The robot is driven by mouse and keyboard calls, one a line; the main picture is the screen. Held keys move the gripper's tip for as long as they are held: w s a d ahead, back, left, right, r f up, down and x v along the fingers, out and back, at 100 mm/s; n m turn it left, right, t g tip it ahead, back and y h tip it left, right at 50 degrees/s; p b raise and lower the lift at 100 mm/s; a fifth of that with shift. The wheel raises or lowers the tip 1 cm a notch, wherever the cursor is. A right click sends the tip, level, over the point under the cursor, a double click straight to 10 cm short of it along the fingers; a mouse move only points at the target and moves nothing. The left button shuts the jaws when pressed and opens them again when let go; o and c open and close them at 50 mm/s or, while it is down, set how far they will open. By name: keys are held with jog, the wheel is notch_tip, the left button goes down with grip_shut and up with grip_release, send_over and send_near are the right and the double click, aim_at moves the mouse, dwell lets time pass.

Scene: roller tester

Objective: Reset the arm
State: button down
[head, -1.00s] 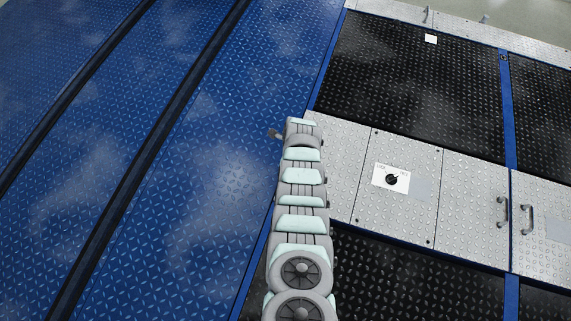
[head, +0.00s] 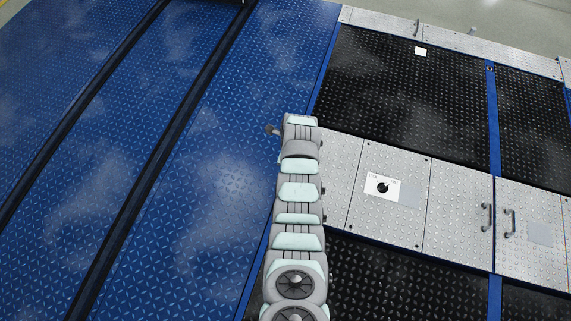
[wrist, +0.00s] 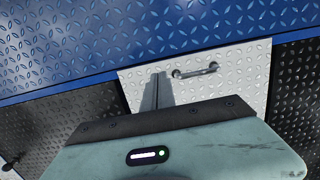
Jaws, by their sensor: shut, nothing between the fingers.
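My arm (head: 297,215) stretches up the middle of the head view, over the border between the blue floor and the silver panels. My gripper (wrist: 163,82) shows in the wrist view as a narrow grey piece beyond the wrist housing. Its fingers are together, with nothing held. It is in front of a silver panel with a grey handle (wrist: 195,71), and the handle is to its right. I cannot tell how far the fingertips are above the panel.
Silver tread-plate panels (head: 455,215) carry a black rotary knob (head: 382,187) on a white label and upright handles (head: 487,217). Black plates (head: 400,95) lie above and below them. The blue floor (head: 150,120) at left has dark grooves and is otherwise clear.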

jog(key=shift+r, duration=0.9)
